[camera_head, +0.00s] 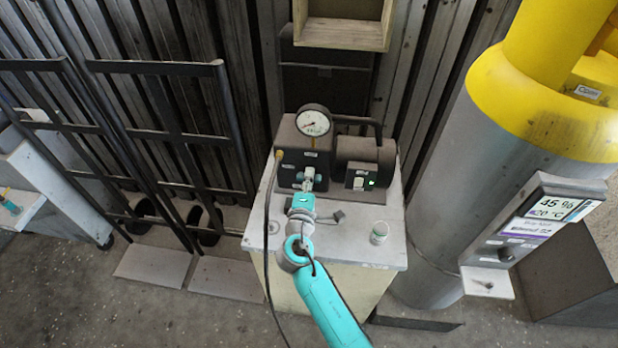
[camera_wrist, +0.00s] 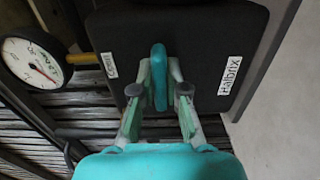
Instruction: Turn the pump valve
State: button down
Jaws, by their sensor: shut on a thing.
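The pump (camera_head: 303,145) is a dark box with a round dial gauge on top, standing on a pale cabinet. Its valve handle (camera_wrist: 159,77) is a teal bar on the dark front face; in the wrist view it stands upright, running up and down the picture. My gripper (camera_wrist: 160,85) is shut on the handle, one finger on each side. In the head view my gripper (camera_head: 308,180) is at the pump's front, and its fingers hide most of the handle there. The gauge (camera_wrist: 33,62) also shows in the wrist view.
A small pale cup (camera_head: 379,232) stands on the cabinet top (camera_head: 348,248), right of my arm. A hose (camera_head: 268,215) runs down the left side. A large grey and yellow tank (camera_head: 440,180) stands at right. Black hand trucks (camera_head: 165,135) lean at left.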

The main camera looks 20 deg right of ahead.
jog(key=c, duration=1.2)
grip_release()
jog(key=v, duration=1.2)
jog(key=shift+f, duration=0.1)
